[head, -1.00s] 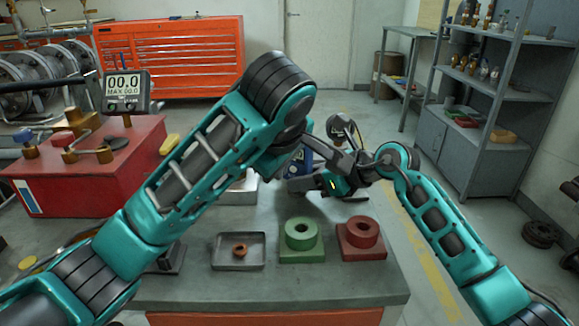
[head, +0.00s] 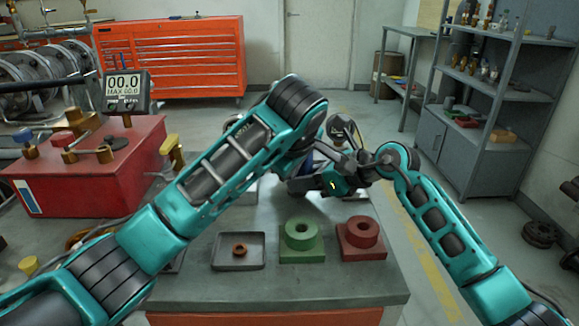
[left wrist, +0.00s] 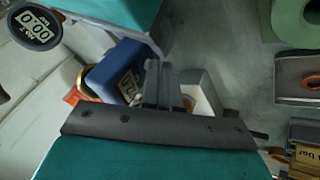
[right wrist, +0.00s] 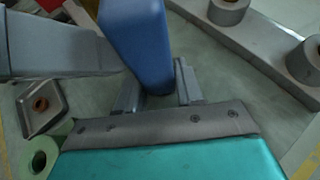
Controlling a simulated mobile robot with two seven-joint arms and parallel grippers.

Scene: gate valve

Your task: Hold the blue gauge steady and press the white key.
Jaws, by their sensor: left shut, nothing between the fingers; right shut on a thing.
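The blue gauge (right wrist: 138,40) stands between the fingers of my right gripper (right wrist: 158,95), which is shut on it. In the left wrist view the gauge (left wrist: 118,70) shows its blue body and a dark display. My left gripper (left wrist: 163,82) is shut and empty, with its fingertips close beside the gauge's display; I cannot tell whether they touch it. In the head view my arms mostly cover the gauge, and my right gripper (head: 342,180) shows beside it. I cannot make out the white key; the left fingers may cover it.
On the bench front are a grey tray (head: 222,262) with a copper ring (head: 240,250), a green block (head: 302,256) and a red block (head: 361,252). A red unit (head: 45,190) with valves and a display (head: 126,92) reading 00.0 stands left. A round gauge (left wrist: 38,27) also shows.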

